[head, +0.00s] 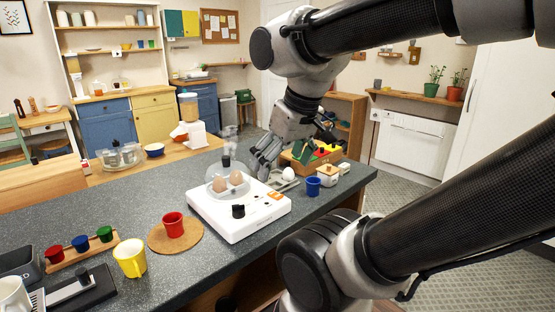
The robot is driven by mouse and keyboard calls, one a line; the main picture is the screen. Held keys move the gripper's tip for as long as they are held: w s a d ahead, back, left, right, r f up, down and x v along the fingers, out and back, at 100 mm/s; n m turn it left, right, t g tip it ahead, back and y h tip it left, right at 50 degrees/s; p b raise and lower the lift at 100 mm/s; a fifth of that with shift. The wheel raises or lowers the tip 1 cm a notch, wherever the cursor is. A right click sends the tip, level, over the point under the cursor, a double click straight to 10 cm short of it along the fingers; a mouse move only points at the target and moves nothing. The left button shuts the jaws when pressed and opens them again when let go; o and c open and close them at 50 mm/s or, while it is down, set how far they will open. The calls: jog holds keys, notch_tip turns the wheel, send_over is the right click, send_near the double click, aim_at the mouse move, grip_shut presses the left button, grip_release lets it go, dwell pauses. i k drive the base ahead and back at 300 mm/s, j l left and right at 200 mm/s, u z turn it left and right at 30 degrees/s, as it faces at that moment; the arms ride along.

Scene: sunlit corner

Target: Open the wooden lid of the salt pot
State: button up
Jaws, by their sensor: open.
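The salt pot (328,180) is a small pale pot near the right end of the dark counter. Its wooden lid (328,169) sits on top, with a small knob. My gripper (262,172) is open and points down, to the left of the pot and apart from it. It is beside the egg cooker's clear dome. The fingers partly overlap each other in this view, and nothing shows between them.
A blue cup (313,187) stands just left of the pot, and a white egg (288,174) lies farther left. Behind is a wooden box (310,160) of colourful items. The white egg cooker (250,215) holds brown eggs. A red cup (173,225) stands on a round mat.

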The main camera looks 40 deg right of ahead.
aim_at(328, 169)
jog(key=z, duration=1.3)
